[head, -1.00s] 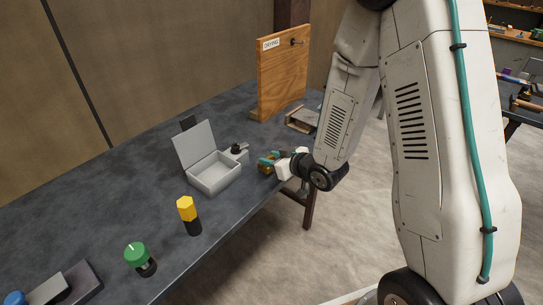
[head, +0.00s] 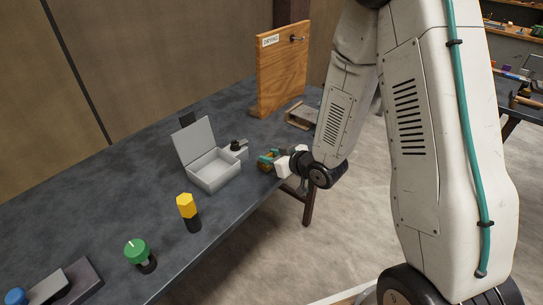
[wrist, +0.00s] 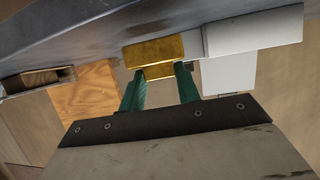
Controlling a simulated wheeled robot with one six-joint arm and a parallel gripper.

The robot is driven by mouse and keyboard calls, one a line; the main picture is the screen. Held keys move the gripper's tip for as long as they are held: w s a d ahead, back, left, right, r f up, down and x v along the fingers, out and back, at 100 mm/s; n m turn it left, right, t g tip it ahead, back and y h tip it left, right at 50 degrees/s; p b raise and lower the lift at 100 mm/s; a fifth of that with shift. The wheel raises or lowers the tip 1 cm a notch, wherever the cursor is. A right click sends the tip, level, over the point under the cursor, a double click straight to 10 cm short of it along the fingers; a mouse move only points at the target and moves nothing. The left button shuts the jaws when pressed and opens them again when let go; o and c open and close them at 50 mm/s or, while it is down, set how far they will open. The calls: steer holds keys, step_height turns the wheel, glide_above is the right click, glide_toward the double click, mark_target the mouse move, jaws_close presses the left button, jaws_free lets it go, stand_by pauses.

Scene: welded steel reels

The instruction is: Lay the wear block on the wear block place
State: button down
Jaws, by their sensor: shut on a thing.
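My gripper (head: 268,160) is at the table's front edge, just right of the open grey box. In the wrist view its teal fingers (wrist: 160,82) close on a brass-coloured block (wrist: 153,51), which I take as the wear block. The block also shows small under the fingers in the head view (head: 265,166). A bright face and a darker strip show in the wrist view; I cannot tell whether the block touches the table. I cannot make out for certain which spot is the wear block place.
An open grey box (head: 213,184) stands left of the gripper. A wooden board (head: 282,75) and a low channel-shaped piece (head: 301,117) are behind it. A yellow-topped piece (head: 187,206) and a green knob (head: 137,250) stand nearer. The table (head: 105,190) is bare at left.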

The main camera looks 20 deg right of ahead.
steer(key=shift+f, duration=0.75)
stand_by(1.1)
steer(key=c, duration=0.9)
jaws_free()
steer(key=shift+r, duration=3)
